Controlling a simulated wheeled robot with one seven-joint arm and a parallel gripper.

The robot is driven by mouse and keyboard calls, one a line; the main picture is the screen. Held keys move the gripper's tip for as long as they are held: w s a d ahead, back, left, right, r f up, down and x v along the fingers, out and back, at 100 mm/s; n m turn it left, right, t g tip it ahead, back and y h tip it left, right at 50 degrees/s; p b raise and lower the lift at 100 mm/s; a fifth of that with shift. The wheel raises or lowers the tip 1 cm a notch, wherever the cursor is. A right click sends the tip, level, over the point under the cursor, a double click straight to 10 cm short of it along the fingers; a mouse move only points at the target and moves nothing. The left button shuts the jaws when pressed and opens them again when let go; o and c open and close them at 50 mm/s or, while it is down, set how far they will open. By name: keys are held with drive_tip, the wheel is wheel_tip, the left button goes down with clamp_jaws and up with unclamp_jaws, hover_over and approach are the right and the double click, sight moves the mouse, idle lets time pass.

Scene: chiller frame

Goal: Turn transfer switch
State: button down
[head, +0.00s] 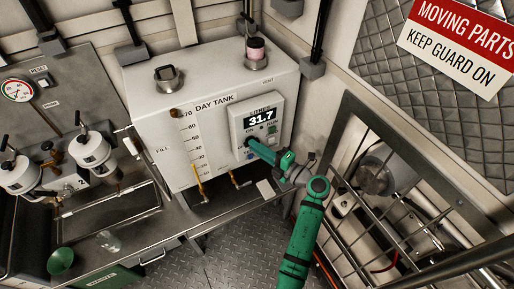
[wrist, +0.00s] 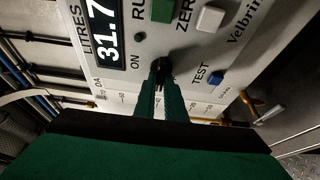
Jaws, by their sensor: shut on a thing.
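The control panel (head: 238,122) is on the front of the white day tank (head: 150,95), with its display reading 31.7. In the wrist view, a small black switch knob (wrist: 160,65) sits on the panel near the word ON. My gripper (wrist: 160,88) points at the panel with its two green fingers closed around this knob. The fingers hide most of the knob, so its exact angle is unclear. In the head view my gripper (head: 252,146) reaches the panel's lower left from the right, and the knob is hidden.
Yellow-handled valves (head: 200,182) are below the tank. A metal guard cage (head: 350,125) stands right of my arm. Filters and a green funnel (head: 60,261) are left.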

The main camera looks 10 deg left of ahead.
drive_tip(key=c, duration=1.8)
unclamp_jaws()
drive_tip(key=v, duration=1.1)
drive_tip(key=shift+a, duration=0.1)
